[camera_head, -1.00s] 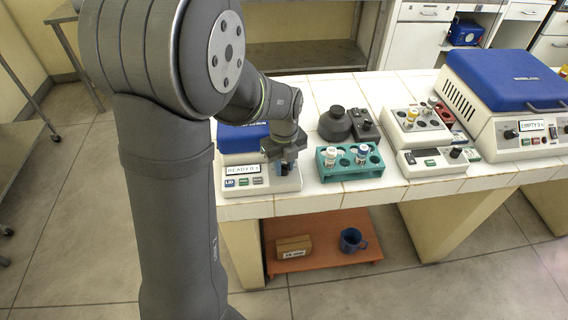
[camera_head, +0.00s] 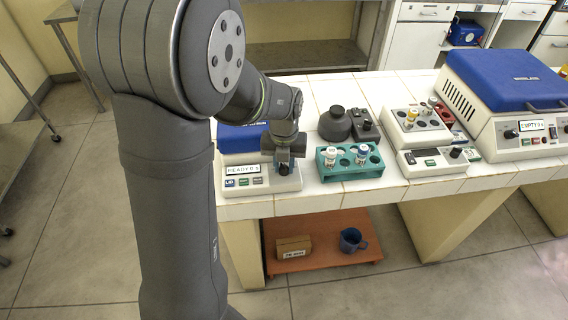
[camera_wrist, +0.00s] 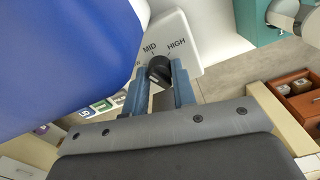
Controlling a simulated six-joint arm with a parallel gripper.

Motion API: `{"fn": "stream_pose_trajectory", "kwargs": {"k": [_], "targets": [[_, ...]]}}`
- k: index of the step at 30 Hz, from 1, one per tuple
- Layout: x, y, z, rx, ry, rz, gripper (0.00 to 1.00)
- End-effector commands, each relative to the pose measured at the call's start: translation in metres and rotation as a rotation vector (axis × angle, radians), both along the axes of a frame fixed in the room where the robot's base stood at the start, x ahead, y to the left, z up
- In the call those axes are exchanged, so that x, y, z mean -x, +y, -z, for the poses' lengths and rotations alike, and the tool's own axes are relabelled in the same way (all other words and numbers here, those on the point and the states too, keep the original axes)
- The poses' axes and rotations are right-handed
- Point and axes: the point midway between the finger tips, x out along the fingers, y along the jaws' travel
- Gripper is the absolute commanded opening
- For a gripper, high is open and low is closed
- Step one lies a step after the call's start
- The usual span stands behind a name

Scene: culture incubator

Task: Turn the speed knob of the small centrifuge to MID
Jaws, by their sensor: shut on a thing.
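The small centrifuge (camera_head: 258,186) stands at the left end of the white-tiled bench, with a blue lid (camera_wrist: 60,55) and a display reading READY. Its black speed knob (camera_wrist: 160,71) sits at the right of the front panel. The labels MID (camera_wrist: 149,48) and HIGH (camera_wrist: 176,42) show beyond the knob in the wrist view. My gripper (camera_head: 285,163) is at the panel, and its two blue-grey fingers (camera_wrist: 159,76) are shut on the knob, one on each side. A pale mark shows on the knob's near side; I cannot tell exactly which label the knob points to.
A teal tube rack (camera_head: 350,174) with capped tubes stands close to the right of the centrifuge. Behind it is a dark round device (camera_head: 335,124). A larger blue-lidded centrifuge (camera_head: 508,100) stands at the far right. Coloured buttons (camera_head: 243,182) lie left of the knob.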

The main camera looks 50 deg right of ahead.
Motion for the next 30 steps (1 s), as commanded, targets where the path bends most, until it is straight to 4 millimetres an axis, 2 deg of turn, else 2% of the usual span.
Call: {"fn": "stream_pose_trajectory", "kwargs": {"k": [19,20,22,30], "targets": [[-0.0002,-0.0006,-0.0009,0.002,-0.001,0.055,0.02],[-0.0002,-0.0006,-0.0009,0.002,-0.001,0.055,0.3],[-0.0002,-0.0005,-0.0007,0.002,-0.001,0.055,0.44],[-0.0001,-0.0003,-0.0005,0.001,-0.001,0.055,0.46]]}}
